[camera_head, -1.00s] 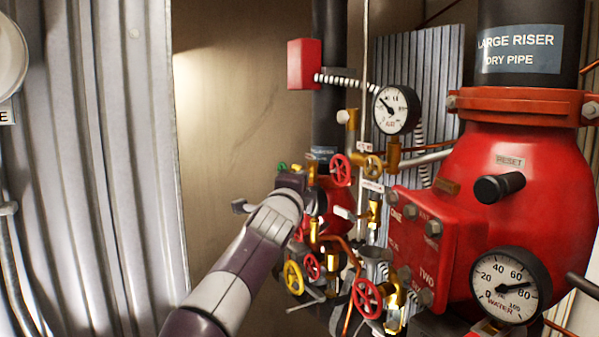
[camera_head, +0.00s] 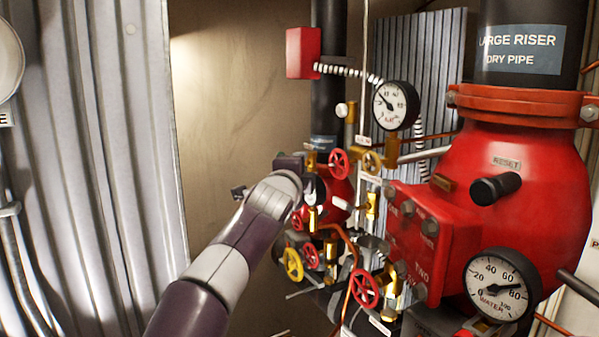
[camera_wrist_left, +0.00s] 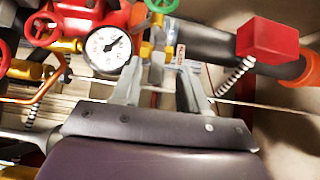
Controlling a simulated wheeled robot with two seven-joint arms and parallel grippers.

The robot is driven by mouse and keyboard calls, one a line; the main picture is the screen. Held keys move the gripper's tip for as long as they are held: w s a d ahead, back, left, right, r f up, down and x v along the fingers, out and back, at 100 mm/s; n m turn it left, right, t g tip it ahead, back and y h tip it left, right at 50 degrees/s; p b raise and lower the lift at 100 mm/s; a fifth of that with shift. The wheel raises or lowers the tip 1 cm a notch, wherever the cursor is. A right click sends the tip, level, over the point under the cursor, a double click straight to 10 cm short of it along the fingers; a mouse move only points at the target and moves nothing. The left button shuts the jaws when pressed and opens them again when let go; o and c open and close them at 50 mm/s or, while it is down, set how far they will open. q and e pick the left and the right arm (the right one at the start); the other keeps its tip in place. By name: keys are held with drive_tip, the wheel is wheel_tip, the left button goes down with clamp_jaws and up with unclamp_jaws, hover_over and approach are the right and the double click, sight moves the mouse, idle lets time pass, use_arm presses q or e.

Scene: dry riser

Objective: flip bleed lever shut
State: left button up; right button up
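My left gripper (camera_wrist_left: 157,75) shows its two grey fingers apart in the left wrist view. Between and just beyond them are a yellow fitting (camera_wrist_left: 158,52) and a small tag (camera_wrist_left: 180,54); I cannot tell if a finger touches either. In the head view my left gripper (camera_head: 298,164) is at the valve cluster, left of a red handwheel (camera_head: 339,163); its fingertips are partly hidden by the wrist. I cannot tell for certain which part is the bleed lever. A green handle (camera_wrist_left: 160,5) is at the top of the wrist view. My right gripper is not in view.
A pressure gauge (camera_head: 395,105), a yellow handwheel (camera_head: 293,264), another red handwheel (camera_head: 364,289) and copper tubes crowd the area. The large red riser valve (camera_head: 530,200) stands at right. A corrugated wall (camera_head: 100,150) is at left. Open space lies before the tan wall (camera_head: 230,100).

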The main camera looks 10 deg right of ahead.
use_arm(q)
drive_tip(key=shift+f, duration=0.2)
drive_tip(key=b+v, duration=1)
drive_tip(key=v, duration=0.2)
drive_tip(key=shift+s+r, duration=0.2)
drive_tip(key=shift+a, duration=0.15)
